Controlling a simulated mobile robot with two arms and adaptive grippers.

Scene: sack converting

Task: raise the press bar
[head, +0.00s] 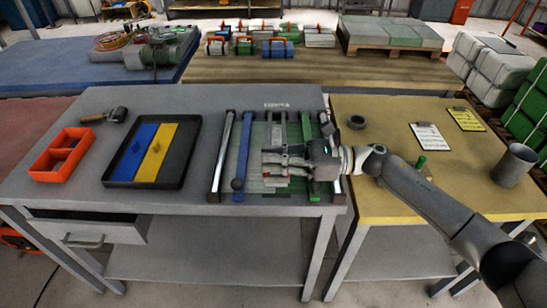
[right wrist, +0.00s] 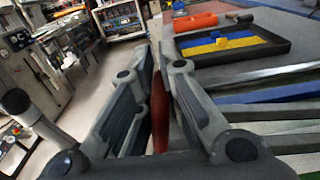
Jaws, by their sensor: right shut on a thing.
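The press (head: 257,139) lies at the right end of the grey table, with long metal rails and blue and green strips. My right gripper (head: 268,168) is over its middle, reaching in from the right. In the right wrist view my right gripper (right wrist: 156,75) is shut on a red handle (right wrist: 159,115), upright between its fingers. The press bar is mostly hidden behind my gripper, and I cannot tell its angle or how the handle joins it. My left gripper is not in view.
A black tray (head: 110,182) with blue and yellow pieces and an orange divided bin (head: 34,170) stand left of the press. A grey cup (head: 514,165) and clipboards (head: 430,137) are on the yellow table.

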